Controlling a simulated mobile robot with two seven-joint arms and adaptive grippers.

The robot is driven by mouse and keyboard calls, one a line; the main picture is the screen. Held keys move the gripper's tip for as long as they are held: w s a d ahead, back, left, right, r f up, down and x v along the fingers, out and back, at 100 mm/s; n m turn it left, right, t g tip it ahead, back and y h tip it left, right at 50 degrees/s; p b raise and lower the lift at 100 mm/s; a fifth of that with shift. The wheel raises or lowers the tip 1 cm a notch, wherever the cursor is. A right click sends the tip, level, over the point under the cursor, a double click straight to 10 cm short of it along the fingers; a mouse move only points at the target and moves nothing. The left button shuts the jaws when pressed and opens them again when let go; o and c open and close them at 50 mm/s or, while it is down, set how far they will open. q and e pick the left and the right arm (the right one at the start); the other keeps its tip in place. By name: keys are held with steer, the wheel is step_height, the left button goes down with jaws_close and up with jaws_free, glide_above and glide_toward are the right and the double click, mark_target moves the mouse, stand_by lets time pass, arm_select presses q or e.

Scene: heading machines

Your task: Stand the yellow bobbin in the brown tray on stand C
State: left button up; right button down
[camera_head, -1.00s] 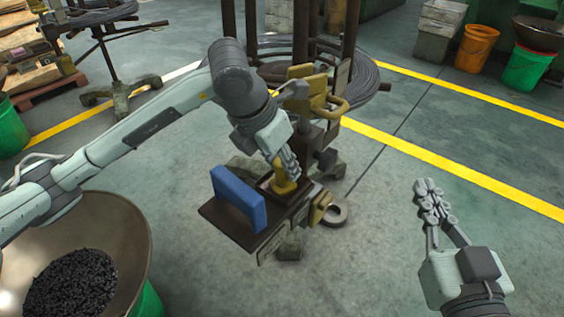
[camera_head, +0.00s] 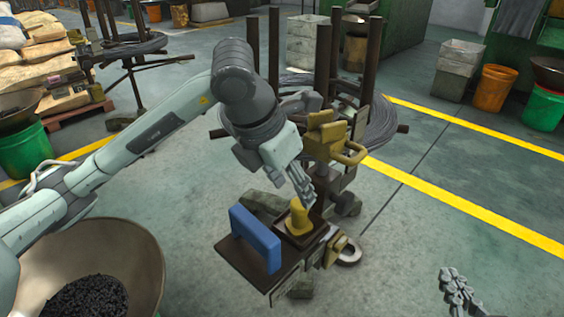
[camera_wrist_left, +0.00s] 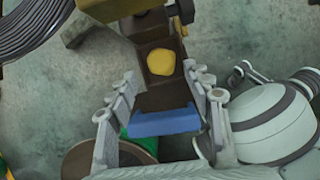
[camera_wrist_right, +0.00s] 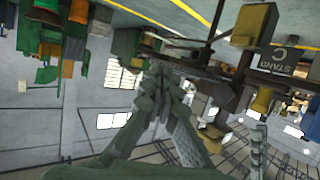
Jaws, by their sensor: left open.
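The yellow bobbin (camera_head: 299,216) stands upright in the small brown tray (camera_head: 304,242) on the stand, behind a blue block (camera_head: 256,240). In the left wrist view the bobbin (camera_wrist_left: 161,62) shows from above, inside the dark tray. My left gripper (camera_head: 305,193) is open and empty, just above and beside the bobbin. In the left wrist view its fingers (camera_wrist_left: 165,96) are spread wide, with the bobbin beyond them. My right gripper (camera_head: 458,288) is far to the right over the floor, its fingertips together and empty. The right wrist view shows a "STAND C" sign (camera_wrist_right: 282,60).
A yellow clamp-like fixture (camera_head: 330,140) and a wire coil (camera_head: 375,125) on dark posts rise behind the tray. A large brown bowl (camera_head: 140,255) of dark pieces stands at the lower left. The floor to the right is open.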

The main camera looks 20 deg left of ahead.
arm_select(q)
steer(key=v, duration=0.5)
steer(key=shift+r, duration=0.25)
arm_select(e)
steer(key=shift+g+h, duration=0.5)
steer(key=shift+g, duration=0.4)
steer(key=d+f, duration=0.1)
steer(key=s+d+f, duration=0.1)
steer(key=f, duration=0.1)
steer(key=shift+s+d, duration=0.1)
steer(key=shift+d, duration=0.1)
